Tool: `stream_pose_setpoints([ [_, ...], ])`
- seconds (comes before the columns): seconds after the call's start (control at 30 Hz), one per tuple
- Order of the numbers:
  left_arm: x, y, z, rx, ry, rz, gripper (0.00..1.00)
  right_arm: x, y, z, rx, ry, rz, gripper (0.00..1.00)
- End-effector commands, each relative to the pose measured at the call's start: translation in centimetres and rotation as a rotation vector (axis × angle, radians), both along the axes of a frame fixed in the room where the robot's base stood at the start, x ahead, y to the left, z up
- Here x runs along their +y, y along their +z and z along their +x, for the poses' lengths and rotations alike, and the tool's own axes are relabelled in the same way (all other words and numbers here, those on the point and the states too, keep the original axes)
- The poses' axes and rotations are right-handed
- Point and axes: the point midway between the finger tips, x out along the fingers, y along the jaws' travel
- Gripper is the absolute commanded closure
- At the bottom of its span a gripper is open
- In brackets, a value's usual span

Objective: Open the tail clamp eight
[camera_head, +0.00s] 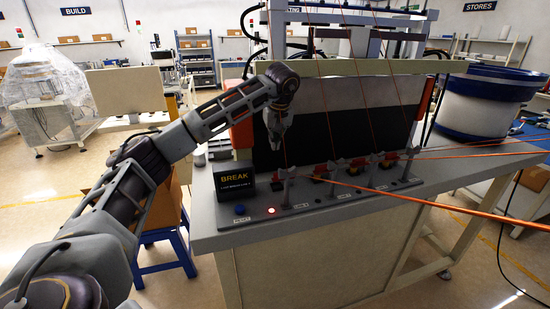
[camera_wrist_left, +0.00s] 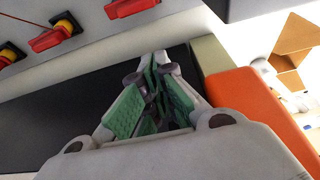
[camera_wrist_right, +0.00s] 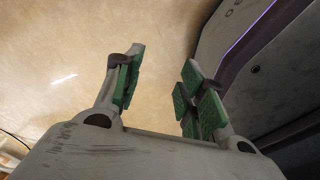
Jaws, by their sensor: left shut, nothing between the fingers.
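I cannot read which one is clamp eight. My left gripper (camera_head: 279,140) is shut and empty, pointing down above the panel's left end, apart from the clamps. Its green-padded fingers meet in the left wrist view (camera_wrist_left: 157,88). My right gripper (camera_wrist_right: 157,92) is open and empty over the floor.
Orange strands (camera_head: 470,212) run from the grey posts to the right. A blue-rimmed bowl feeder (camera_head: 480,105) stands at the right.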

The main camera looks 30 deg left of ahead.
Motion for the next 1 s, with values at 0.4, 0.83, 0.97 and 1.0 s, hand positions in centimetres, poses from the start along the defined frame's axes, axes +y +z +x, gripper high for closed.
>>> stream_pose_setpoints([
  [0.4,0.9,-3.4,0.7,0.003,0.002,0.001,1.0,1.6,-0.1,-0.1,0.001,-0.005,0.018,0.6],
  [0.83,2.3,-8.4,1.9,0.002,0.002,0.0,1.0,0.6,0.0,-0.1,0.001,-0.001,0.007,0.6],
  [0.97,2.4,-9.5,2.0,0.0,0.0,0.0,1.0,0.1,0.1,-0.1,0.001,0.0,0.001,0.6],
  [1.0,2.1,-9.3,1.8,-0.001,-0.002,0.001,1.0,0.0,0.2,-0.1,0.001,0.001,0.0,0.6],
])
